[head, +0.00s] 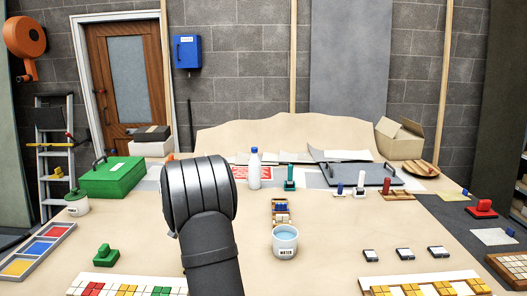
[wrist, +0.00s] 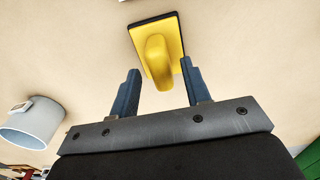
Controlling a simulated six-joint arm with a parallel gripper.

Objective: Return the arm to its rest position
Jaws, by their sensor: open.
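My gripper (wrist: 158,92) shows in the wrist view with its two blue-grey fingers spread apart. A yellow block-like tool with a handle and a dark-edged base (wrist: 157,45) lies on the cream surface just beyond the fingertips. The handle's end reaches down to the gap between the fingers in the picture, and I cannot tell whether anything touches. In the head view my dark ribbed arm stands left of centre. It hides part of the table behind it, and the gripper itself does not show there.
A water cup (head: 285,243) stands right of my arm, with a white bottle (head: 254,170) behind. A green float (head: 106,255), a green case (head: 112,178) and a colour tray (head: 37,250) are left. Mosaic panels (head: 425,284) lie in front. Bare table shows right of the cup.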

